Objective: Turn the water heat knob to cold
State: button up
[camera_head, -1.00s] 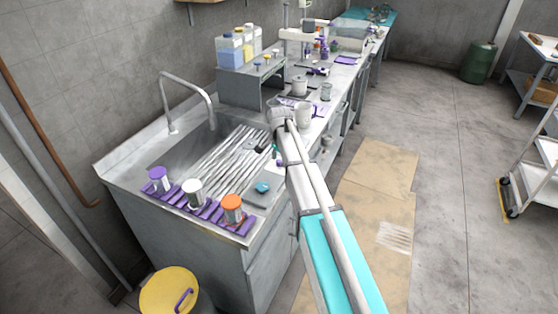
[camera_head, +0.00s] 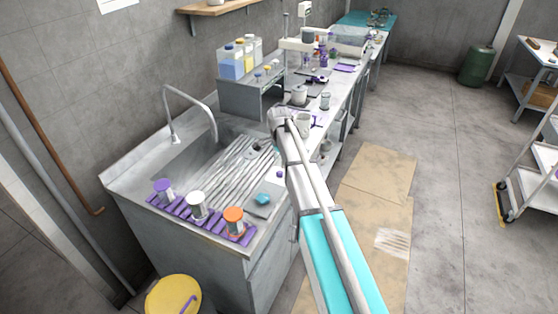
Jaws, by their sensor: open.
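The grey gooseneck faucet (camera_head: 190,91) rises at the back of the sink (camera_head: 178,165) and curves over it to the right. I cannot make out a separate water heat knob or its setting; any knob near the faucet base is too small to tell. My arm reaches up from the bottom right and bends at the top over the counter edge. My gripper (camera_head: 257,148) shows as a small dark shape over the ribbed drainboard, left of my arm. It is open, with no object visible in it, and is right of the faucet, well apart from it. My arm partly hides it.
Jars with purple (camera_head: 163,190), white (camera_head: 196,206) and orange (camera_head: 234,220) lids stand on a purple rack at the sink's front. A grey shelf (camera_head: 248,101) with bottles stands behind the drainboard. A yellow bin (camera_head: 174,296) is on the floor. Cardboard lies right of the counter.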

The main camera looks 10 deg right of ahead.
aim_at(280, 172)
jog(key=shift+r+p, duration=3.7)
jog(key=shift+r, duration=0.35)
jog(key=s+f+n+b, duration=0.4)
jog(key=s+n, duration=0.1)
jog(key=s, duration=0.5)
jog(key=s+f+n+b, duration=0.5)
jog(key=s, duration=0.5)
jog(key=s+a+f+n+b, duration=0.1)
jog(key=s+f+n+b, duration=0.3)
jog(key=s, duration=0.6)
jog(key=shift+f+n+b, duration=0.4)
jog(key=shift+f+b, duration=0.15)
jog(key=shift+f, duration=0.05)
